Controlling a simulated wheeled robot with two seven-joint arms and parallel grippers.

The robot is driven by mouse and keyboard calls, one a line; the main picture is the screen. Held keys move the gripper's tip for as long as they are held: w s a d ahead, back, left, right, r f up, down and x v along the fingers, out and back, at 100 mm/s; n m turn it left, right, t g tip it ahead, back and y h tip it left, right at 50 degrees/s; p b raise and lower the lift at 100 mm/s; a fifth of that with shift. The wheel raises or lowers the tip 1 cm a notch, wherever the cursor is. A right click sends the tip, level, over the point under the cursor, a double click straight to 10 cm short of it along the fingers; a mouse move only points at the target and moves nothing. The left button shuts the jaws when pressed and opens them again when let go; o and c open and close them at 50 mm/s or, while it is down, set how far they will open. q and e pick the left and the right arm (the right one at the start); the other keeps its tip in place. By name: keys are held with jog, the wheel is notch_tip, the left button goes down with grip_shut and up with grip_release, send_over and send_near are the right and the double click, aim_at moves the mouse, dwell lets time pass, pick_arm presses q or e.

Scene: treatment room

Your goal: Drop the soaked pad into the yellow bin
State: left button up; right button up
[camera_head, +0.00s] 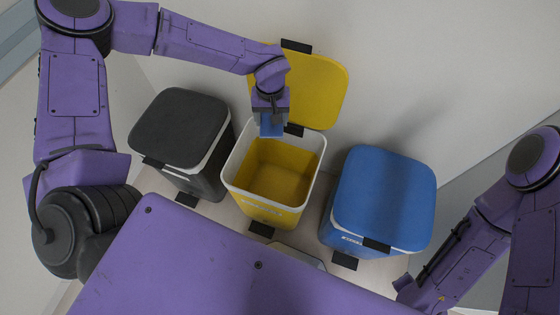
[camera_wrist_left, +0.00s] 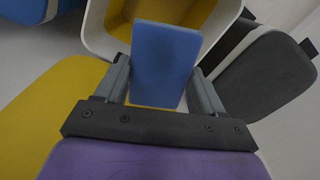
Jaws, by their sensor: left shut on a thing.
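The yellow bin (camera_head: 262,208) stands in the middle with its yellow lid (camera_head: 322,92) swung open against the wall. Its inside looks empty in the head view. My left gripper (camera_head: 270,122) is over the bin's back rim, near the hinge. It is shut on a blue pad (camera_head: 271,130), which hangs from the fingers. In the left wrist view the pad (camera_wrist_left: 165,62) sits between the two fingers (camera_wrist_left: 158,85), with the open yellow bin (camera_wrist_left: 120,14) behind it. I cannot tell from its look whether the pad is wet. My right gripper does not show.
A dark grey bin (camera_head: 180,128) with its lid closed stands left of the yellow bin. A blue bin (camera_head: 384,200) with its lid closed stands to the right. The wall is close behind the bins. Black pedals (camera_head: 261,230) stick out at their fronts.

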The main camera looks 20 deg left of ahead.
pick_arm(q)
notch_tip(320, 180, down, 16)
jog(key=s+n+b, duration=0.1)
jog(key=n+b, duration=0.1)
jog(key=b, duration=0.7)
jog(key=shift+a+r, duration=0.15)
jog(key=shift+a, duration=0.2)
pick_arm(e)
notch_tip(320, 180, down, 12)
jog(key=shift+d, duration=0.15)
pick_arm(q)
jog(key=o, duration=1.2)
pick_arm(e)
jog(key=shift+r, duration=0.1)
pick_arm(q)
notch_tip(320, 180, up, 10)
jog(key=shift+r+p, duration=0.25)
jog(key=shift+p, duration=0.7)
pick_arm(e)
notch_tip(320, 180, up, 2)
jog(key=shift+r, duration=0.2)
